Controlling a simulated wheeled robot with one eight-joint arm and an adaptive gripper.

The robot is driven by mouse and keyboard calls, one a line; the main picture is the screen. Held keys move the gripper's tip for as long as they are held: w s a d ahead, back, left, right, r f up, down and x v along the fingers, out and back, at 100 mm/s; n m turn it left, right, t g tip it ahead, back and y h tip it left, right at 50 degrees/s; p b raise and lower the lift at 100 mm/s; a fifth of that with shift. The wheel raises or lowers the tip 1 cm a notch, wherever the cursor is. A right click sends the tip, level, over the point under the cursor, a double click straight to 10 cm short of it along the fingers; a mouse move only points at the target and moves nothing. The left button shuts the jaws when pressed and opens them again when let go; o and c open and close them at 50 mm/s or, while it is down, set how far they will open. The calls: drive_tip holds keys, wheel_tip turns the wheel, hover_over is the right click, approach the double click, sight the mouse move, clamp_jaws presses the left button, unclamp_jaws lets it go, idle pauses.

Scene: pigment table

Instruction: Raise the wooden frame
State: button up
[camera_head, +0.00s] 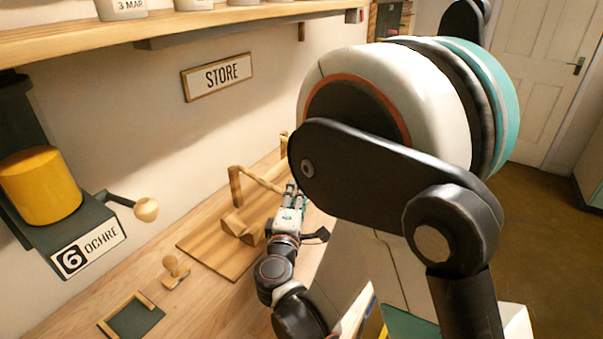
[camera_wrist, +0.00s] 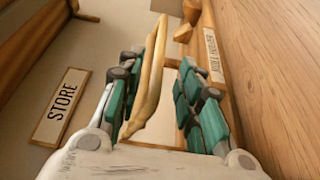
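The wooden frame (camera_head: 262,182) stands on a flat wooden board on the worktable, with a thin round bar along its top. In the wrist view its pale bar (camera_wrist: 151,82) runs between the two fingers of my gripper (camera_wrist: 158,95). The bar lies close to the left finger, and a clear gap shows between it and the right finger. My gripper is open around the bar; I cannot tell whether the left finger touches it. In the head view my gripper (camera_head: 291,200) is at the frame's right end, and my arm hides what lies behind.
The wooden board (camera_head: 207,247) lies under the frame. A small wooden stamp (camera_head: 175,270) and a dark framed tray (camera_head: 133,318) are nearer. A mill labelled OCHRE (camera_head: 88,250) with a knobbed crank is at the left. A STORE sign (camera_head: 218,77) and shelf (camera_head: 70,38) are on the wall.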

sight(282, 163)
drive_tip(key=w, duration=0.3)
drive_tip(key=w+d+b, duration=0.1)
drive_tip(key=w, duration=0.2)
drive_tip(key=w+d+b, duration=0.1)
drive_tip(key=w, duration=0.2)
drive_tip(key=shift+w, duration=0.15)
clamp_jaws()
